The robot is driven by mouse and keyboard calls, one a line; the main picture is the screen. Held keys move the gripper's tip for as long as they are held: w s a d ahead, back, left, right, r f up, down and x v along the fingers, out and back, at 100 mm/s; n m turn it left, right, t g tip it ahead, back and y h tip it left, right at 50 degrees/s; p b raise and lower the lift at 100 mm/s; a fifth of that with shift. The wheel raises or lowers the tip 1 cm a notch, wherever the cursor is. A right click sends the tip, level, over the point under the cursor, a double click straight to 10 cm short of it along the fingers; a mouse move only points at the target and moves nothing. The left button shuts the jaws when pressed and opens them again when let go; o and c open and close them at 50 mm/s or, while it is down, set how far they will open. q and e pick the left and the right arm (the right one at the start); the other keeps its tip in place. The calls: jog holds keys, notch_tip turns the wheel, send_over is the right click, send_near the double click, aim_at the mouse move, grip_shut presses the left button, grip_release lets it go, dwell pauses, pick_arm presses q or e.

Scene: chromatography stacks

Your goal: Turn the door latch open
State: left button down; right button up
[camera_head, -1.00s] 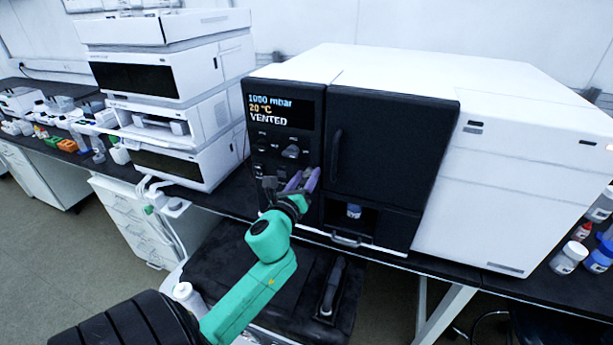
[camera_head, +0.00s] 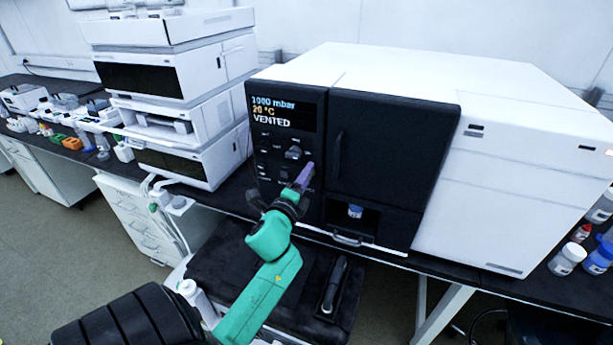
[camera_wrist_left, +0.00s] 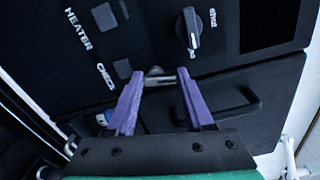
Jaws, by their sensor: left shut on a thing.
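The door latch (camera_wrist_left: 157,77) is a small grey metal lever at the seam between the instrument's control panel and its door, seen in the left wrist view. My left gripper (camera_wrist_left: 158,76) has its two purple fingers on either side of the latch and is shut on it. In the head view the left gripper (camera_head: 304,174) is at the panel's lower right, beside the door's left edge, and its fingers and wrist hide the latch. The black door (camera_head: 390,150) is flush with the instrument front. My right gripper is not in view.
The panel carries a knob (camera_wrist_left: 190,32) marked "Shut". The black door handle (camera_head: 337,155) is near the gripper. A blue-capped vial (camera_head: 355,211) sits in the opening below the door. White stacked modules (camera_head: 180,105) stand at left.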

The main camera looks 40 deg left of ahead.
pick_arm(q)
jog(key=shift+f+n, duration=0.15)
jog(key=shift+n, duration=1.05)
jog(key=shift+c, duration=1.4)
grip_release()
jog(key=shift+a, duration=0.1)
jog(key=b+v, duration=0.3)
jog(key=v, duration=1.1)
jog(key=shift+s, duration=0.3)
